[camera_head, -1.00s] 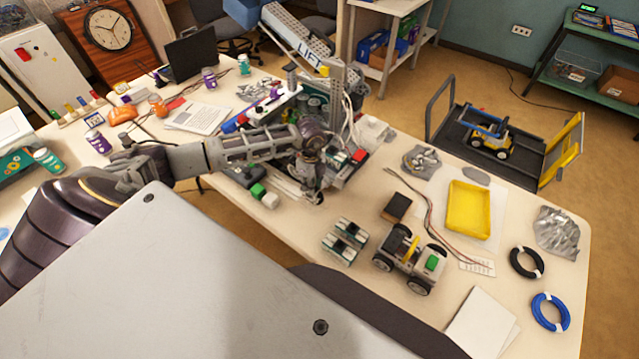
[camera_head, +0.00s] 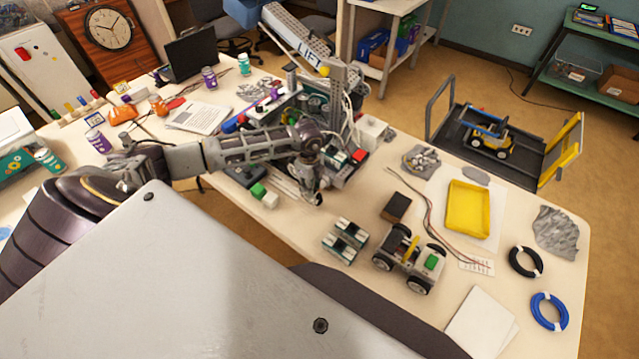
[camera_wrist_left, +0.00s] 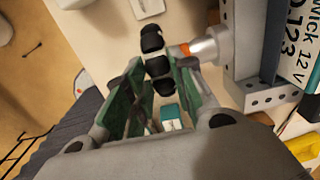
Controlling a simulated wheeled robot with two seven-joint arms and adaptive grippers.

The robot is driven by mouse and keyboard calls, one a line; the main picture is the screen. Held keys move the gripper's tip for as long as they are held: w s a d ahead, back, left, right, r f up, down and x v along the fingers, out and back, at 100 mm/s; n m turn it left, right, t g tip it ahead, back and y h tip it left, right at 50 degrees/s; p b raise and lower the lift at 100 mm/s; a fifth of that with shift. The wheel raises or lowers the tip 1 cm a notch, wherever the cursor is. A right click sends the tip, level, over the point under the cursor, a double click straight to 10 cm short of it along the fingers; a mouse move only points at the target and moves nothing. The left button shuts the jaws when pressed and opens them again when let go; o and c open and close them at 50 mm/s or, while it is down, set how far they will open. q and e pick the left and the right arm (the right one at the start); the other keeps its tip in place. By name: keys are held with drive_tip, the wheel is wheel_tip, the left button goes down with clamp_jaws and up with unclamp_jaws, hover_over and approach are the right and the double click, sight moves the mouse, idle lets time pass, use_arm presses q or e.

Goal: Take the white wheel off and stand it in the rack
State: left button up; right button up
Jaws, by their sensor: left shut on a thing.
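My left gripper (camera_head: 312,192) points down over the workbench beside the cluttered machine in the head view. In the left wrist view its green-padded fingers (camera_wrist_left: 157,82) close around a wheel with black rollers (camera_wrist_left: 153,58), seen edge-on. The wheel is at the end of a pale shaft with an orange ring (camera_wrist_left: 195,50), which leads to a grey bracket. I cannot tell whether the wheel is still joined to the shaft. Its hub is mostly hidden, so no white shows clearly. I cannot make out the rack for certain. My right gripper is not in view.
A small wheeled car (camera_head: 409,262), green-and-white modules (camera_head: 345,240) and a dark box (camera_head: 397,207) lie right of the gripper. A yellow tray (camera_head: 468,208), blue ring (camera_head: 550,311) and black ring (camera_head: 526,262) are farther right. A perforated bracket (camera_wrist_left: 262,98) stands close to my fingers.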

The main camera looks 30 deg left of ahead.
use_arm(q)
drive_tip(key=shift+r+p, duration=1.15)
drive_tip(key=shift+r, duration=0.45)
drive_tip(key=shift+r+p, duration=0.5)
drive_tip(key=shift+r, duration=0.95)
